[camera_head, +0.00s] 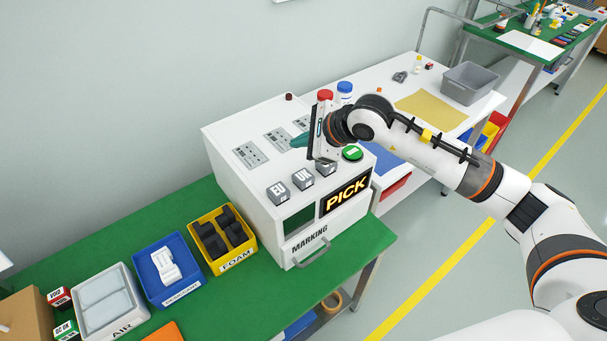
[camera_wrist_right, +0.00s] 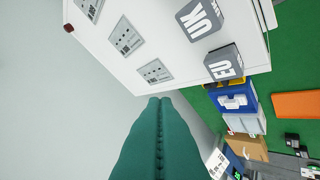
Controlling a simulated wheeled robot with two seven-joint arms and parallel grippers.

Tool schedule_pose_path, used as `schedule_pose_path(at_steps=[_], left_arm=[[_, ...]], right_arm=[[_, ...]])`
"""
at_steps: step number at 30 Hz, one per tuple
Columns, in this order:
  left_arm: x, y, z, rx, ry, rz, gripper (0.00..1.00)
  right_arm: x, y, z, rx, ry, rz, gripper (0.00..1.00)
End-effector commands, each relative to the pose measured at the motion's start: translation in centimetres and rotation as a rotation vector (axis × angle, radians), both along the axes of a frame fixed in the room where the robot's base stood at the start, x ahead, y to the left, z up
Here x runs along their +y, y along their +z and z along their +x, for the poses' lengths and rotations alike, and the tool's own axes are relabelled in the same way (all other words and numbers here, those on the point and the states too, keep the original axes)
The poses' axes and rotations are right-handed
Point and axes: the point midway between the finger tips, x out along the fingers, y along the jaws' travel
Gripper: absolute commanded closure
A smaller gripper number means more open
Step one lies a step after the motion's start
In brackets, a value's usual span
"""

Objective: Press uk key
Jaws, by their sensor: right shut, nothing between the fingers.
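The white marking machine (camera_head: 240,160) stands on the green bench. On its sloping top sits the grey UK key (camera_head: 302,178), between the EU key (camera_head: 278,193) and a third grey key (camera_head: 326,168) partly hidden by my right gripper. In the right wrist view the UK key (camera_wrist_right: 200,18) and EU key (camera_wrist_right: 224,64) are clear at upper right. My right gripper (camera_head: 297,142) is over the machine top, behind the UK key and apart from it. Its teal fingers (camera_wrist_right: 160,100) are together and empty. My left gripper is out of view.
Printed label plates (camera_head: 250,154) lie on the machine top. A green button (camera_head: 352,153) and PICK display (camera_head: 346,195) are right of the keys. A yellow FOAM bin (camera_head: 222,240) and blue bin (camera_head: 166,270) stand left of the machine.

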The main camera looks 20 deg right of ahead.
Motion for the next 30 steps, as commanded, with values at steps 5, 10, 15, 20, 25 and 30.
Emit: schedule_pose_path(at_steps=[5,10,15,20,25,30], left_arm=[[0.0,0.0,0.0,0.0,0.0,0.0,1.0],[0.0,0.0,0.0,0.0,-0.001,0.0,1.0],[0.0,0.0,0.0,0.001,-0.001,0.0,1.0],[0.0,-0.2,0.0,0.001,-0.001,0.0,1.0],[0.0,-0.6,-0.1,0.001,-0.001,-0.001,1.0],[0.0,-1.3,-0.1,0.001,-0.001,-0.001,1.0]], right_arm=[[-1.7,-0.1,0.6,-0.007,-0.026,-0.079,1.0],[-1.8,-0.1,0.6,-0.007,-0.027,-0.082,1.0],[-1.7,-0.1,0.6,-0.007,-0.026,-0.08,1.0],[-1.7,-0.6,0.6,-0.006,-0.026,-0.078,1.0],[-1.7,-2.1,0.6,-0.004,-0.025,-0.078,1.0],[-1.7,-4.4,0.5,-0.004,-0.025,-0.078,1.0]])
